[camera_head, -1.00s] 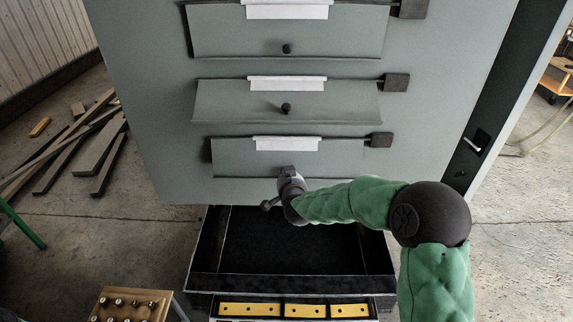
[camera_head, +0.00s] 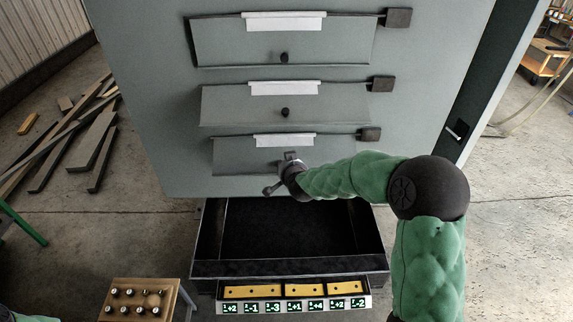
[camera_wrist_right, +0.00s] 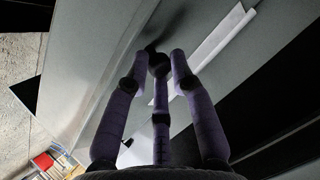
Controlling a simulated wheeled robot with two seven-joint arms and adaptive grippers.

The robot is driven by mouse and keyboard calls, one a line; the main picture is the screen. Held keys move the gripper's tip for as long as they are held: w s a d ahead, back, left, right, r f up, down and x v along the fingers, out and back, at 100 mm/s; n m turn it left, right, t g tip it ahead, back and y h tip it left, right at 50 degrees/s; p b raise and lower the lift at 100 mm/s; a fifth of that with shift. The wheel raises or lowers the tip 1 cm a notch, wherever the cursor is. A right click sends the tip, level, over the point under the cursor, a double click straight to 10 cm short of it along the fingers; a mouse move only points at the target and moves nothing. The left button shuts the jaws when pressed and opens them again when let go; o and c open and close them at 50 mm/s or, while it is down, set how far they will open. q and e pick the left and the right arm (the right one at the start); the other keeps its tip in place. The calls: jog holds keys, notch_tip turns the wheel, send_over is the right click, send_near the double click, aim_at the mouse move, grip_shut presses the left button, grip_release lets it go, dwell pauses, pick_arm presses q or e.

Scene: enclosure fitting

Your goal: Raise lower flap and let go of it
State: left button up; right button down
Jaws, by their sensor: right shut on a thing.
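The lower flap (camera_head: 235,156) is a grey panel on the cabinet front, below two similar flaps, with a white strip along its top edge. My right gripper (camera_head: 282,172) is at its lower middle, shut on the flap's knob, which is mostly hidden by the fingers in the head view. In the right wrist view, the gripper's fingers (camera_wrist_right: 160,66) close around the dark knob against the grey flap (camera_wrist_right: 110,125). How far the flap is tilted out is hard to tell. My left gripper is not in view.
The middle flap (camera_head: 240,103) and upper flap (camera_head: 225,42) have dark knobs. Below the cabinet sits an open black tray (camera_head: 290,268) with yellow blocks and green-lit labels in front. A wooden peg box (camera_head: 140,290) stands lower left. Planks (camera_head: 80,150) lie on the floor.

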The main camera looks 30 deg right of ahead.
jog(key=shift+w+d+r+h+p, duration=0.1)
jog(key=shift+d+r+h+p, duration=0.1)
jog(key=shift+r, duration=0.75)
jog(key=shift+w+d+r+h+p, duration=0.1)
jog(key=shift+r+p, duration=0.1)
jog(key=shift+r, duration=0.7)
jog(key=c, duration=1.2)
grip_release()
jog(key=shift+c, duration=0.2)
jog(key=shift+o, duration=0.6)
jog(key=shift+w+f, duration=0.15)
jog(key=shift+w, duration=0.2)
jog(key=shift+f, duration=0.1)
jog(key=shift+s, duration=0.15)
jog(key=v, duration=1.2)
jog(key=shift+s+f, duration=0.2)
jog(key=shift+f, duration=0.2)
